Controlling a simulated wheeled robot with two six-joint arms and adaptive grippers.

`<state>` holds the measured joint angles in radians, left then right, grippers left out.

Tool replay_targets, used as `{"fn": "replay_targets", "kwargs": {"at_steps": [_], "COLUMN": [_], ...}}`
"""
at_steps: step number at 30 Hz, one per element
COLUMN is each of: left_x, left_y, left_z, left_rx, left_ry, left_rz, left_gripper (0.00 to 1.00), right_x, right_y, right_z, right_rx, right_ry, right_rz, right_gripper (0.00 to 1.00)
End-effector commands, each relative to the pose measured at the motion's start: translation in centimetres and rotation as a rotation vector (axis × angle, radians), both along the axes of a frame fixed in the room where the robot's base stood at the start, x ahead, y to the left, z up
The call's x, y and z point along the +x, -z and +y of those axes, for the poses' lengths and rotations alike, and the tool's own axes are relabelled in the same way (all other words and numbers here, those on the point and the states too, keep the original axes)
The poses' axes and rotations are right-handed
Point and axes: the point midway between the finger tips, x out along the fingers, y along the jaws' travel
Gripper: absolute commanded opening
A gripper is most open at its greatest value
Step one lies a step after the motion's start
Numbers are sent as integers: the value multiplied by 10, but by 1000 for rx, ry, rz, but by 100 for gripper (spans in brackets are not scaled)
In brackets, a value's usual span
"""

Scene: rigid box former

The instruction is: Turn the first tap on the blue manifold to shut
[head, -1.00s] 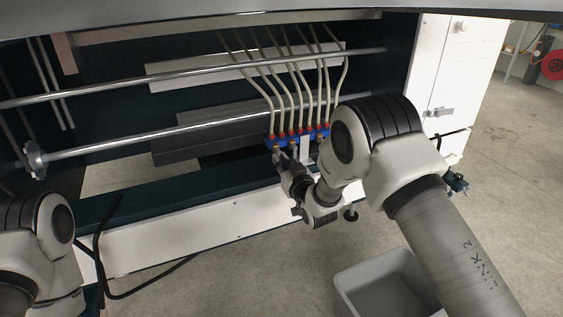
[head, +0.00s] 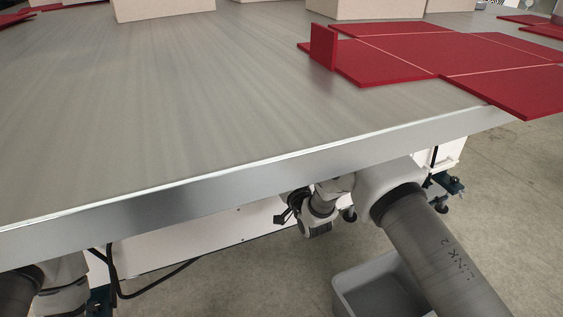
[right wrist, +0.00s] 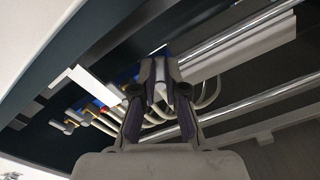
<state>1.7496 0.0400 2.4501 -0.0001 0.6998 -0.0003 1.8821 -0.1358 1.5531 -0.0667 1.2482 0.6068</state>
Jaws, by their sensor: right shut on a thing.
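In the head view a wide metal table top hides the blue manifold and its taps. The right wrist view shows parts of the blue manifold (right wrist: 127,76), with brass and red fittings and pale hoses beside it. My right gripper (right wrist: 161,70) is at the manifold, its fingers closed on a small pale piece, seemingly a tap handle (right wrist: 160,90). Which tap it is and how far it is turned cannot be made out. My left gripper is out of view.
The metal table top (head: 150,110) overhangs my right wrist. Red flat blanks (head: 380,60) and pale boxes (head: 160,8) lie on it. A grey bin (head: 346,300) stands on the floor below my right arm. Metal rods (right wrist: 235,35) run close by the gripper.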

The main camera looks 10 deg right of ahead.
Motion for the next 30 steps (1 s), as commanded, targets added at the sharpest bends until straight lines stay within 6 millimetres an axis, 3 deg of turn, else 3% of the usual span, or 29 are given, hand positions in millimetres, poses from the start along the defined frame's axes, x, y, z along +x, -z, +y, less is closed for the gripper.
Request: {"fn": "replay_targets", "kwargs": {"at_steps": [1,12,30], "left_x": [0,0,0], "left_y": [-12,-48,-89], "left_z": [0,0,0], "left_rx": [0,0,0], "left_ry": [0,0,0], "left_rz": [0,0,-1], "left_gripper": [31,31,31], "right_x": [-1,-2,-3], "right_y": [-4,-8,-14], "right_z": [1,6,9], "right_rx": [40,384,886], "right_ry": [-1,-1,0], "right_rz": [12,78,178], "right_gripper": [0,0,0]}}
